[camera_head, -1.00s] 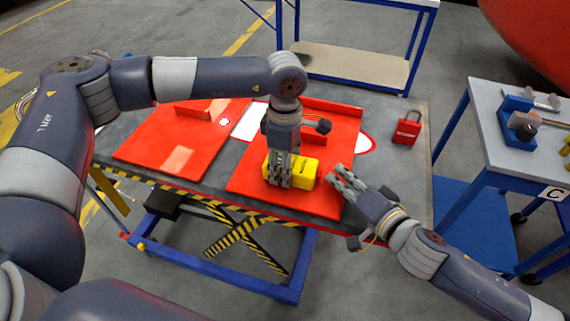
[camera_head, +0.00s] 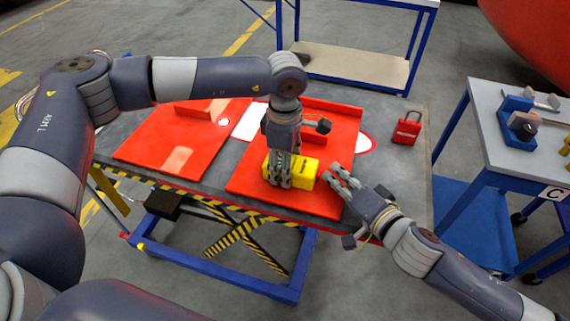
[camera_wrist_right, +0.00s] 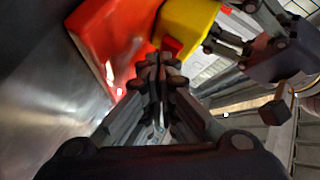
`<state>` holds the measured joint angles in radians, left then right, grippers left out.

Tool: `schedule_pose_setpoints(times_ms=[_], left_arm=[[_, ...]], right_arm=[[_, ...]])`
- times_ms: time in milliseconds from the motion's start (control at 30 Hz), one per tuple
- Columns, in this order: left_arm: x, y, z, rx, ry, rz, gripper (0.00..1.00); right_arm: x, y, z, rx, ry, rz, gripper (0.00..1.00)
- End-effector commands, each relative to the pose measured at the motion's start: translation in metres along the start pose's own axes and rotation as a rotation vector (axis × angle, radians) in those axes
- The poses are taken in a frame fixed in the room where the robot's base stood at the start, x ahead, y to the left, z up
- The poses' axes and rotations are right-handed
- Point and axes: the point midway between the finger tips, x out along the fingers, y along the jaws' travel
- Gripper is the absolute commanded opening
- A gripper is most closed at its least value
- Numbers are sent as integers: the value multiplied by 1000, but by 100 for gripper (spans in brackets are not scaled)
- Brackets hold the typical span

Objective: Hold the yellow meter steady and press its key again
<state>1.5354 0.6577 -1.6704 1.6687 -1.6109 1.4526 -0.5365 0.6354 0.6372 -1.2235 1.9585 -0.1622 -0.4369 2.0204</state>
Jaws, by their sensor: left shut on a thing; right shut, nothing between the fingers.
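The yellow meter (camera_head: 304,173) lies on the right red panel (camera_head: 330,150) on the lift table. My right gripper (camera_head: 332,171) is shut and empty, just right of the meter's right end. In the right wrist view, the fingertips (camera_wrist_right: 156,62) are together close to a red key (camera_wrist_right: 172,46) on the end of the yellow meter (camera_wrist_right: 188,22). I cannot tell whether they touch it. My left gripper (camera_wrist_right: 228,42) also shows there beside the meter.
Another red panel (camera_head: 160,150) lies on the left of the table. A red padlock (camera_head: 407,128) lies near the table's right end. A side table (camera_head: 515,150) with a blue fixture (camera_head: 517,120) stands at the right. Grey tabletop (camera_head: 400,175) is clear around the padlock.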

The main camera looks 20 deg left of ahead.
Motion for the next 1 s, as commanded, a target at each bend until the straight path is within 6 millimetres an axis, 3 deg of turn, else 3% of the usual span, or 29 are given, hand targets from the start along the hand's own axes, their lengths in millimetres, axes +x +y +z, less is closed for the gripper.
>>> schedule_pose_setpoints(times_ms=[700,1000], left_arm=[[5,-4,-1,2,4,-13,14],[5,-4,0,2,4,-13,14]], right_arm=[[3,-1,3,0,-1,0,0],[-5,4,-2,1,-1,-1,0]])
